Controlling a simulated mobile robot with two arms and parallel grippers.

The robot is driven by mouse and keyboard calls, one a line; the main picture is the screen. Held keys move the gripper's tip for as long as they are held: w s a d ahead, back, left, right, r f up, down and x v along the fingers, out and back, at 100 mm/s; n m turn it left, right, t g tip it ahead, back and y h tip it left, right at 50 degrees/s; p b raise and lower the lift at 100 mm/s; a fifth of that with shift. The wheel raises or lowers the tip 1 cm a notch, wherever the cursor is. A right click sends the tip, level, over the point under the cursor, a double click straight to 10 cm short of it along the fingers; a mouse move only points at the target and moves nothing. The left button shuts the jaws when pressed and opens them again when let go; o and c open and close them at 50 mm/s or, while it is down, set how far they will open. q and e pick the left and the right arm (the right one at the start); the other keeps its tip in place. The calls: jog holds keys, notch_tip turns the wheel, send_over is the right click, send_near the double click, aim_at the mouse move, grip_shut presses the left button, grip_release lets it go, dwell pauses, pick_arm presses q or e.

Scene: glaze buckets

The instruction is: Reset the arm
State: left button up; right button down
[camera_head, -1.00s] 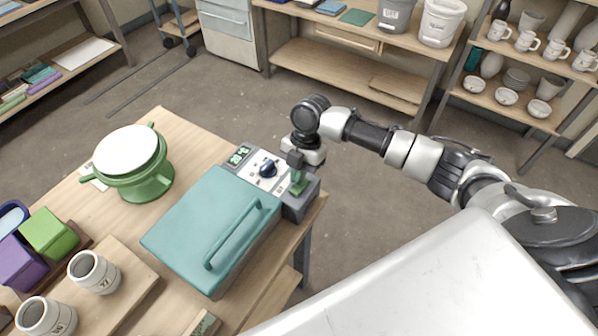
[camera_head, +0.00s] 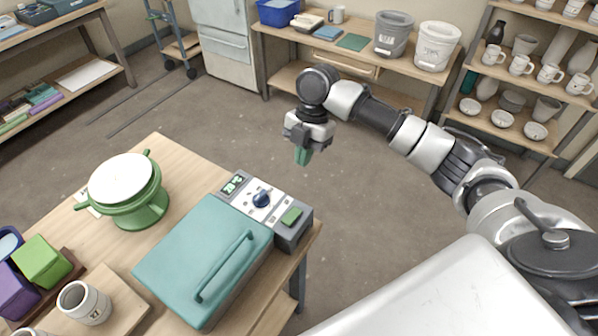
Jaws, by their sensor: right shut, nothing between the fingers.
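My right gripper (camera_head: 303,155) hangs in the air over the floor, beyond the right corner of the table. Its green-tipped fingers are shut with nothing between them. It is apart from the teal-lidded machine (camera_head: 205,255), whose control panel has a dark blue knob (camera_head: 262,198), a small display (camera_head: 233,183) and a green button (camera_head: 291,216). My right arm (camera_head: 410,135) reaches in from the right, bent at the elbow. My left gripper is not in view.
A green stand with a white round top (camera_head: 122,178) is on the wooden table (camera_head: 180,160). Cups and coloured blocks are at the left. A back bench holds a grey bucket (camera_head: 393,35) and a white bucket (camera_head: 437,46). Shelves of mugs (camera_head: 520,65) stand right. Open floor (camera_head: 350,215) surrounds my gripper.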

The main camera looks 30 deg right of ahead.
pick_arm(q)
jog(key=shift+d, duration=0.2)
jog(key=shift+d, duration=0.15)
